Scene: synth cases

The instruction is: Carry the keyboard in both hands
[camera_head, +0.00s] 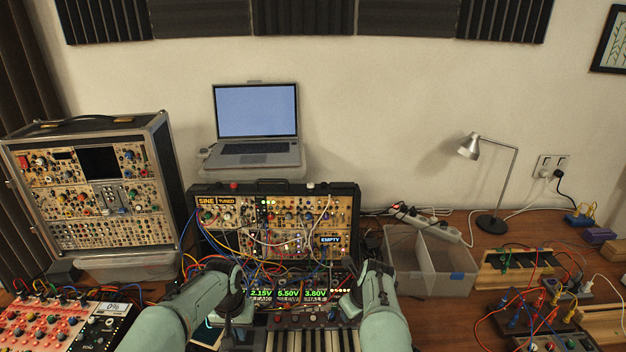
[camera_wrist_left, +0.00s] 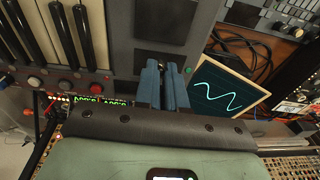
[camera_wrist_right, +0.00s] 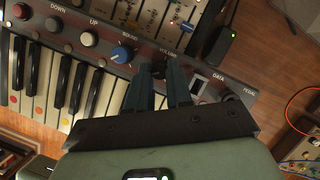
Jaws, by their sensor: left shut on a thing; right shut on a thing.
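The keyboard (camera_head: 312,341), grey with black and white keys, is at the bottom middle of the head view, partly hidden by my arms. My left gripper (camera_head: 236,310) is at its left end; in the left wrist view its blue fingers (camera_wrist_left: 164,86) are shut on the edge of the grey end panel (camera_wrist_left: 150,28). My right gripper (camera_head: 350,308) is at the other end; in the right wrist view its fingers (camera_wrist_right: 166,86) are shut on the keyboard's edge beside the knobs and buttons (camera_wrist_right: 88,39). I cannot tell whether the keyboard is clear of the table.
A synth case with patch cables (camera_head: 345,215) stands just behind the keyboard, with lit voltage displays (camera_head: 289,293) between my grippers. A red-panelled device (camera_head: 60,328) is left. A clear divided bin (camera_head: 450,285) and cabled modules (camera_head: 530,310) are right. A screen with a wave (camera_wrist_left: 228,85) lies close to my left fingers.

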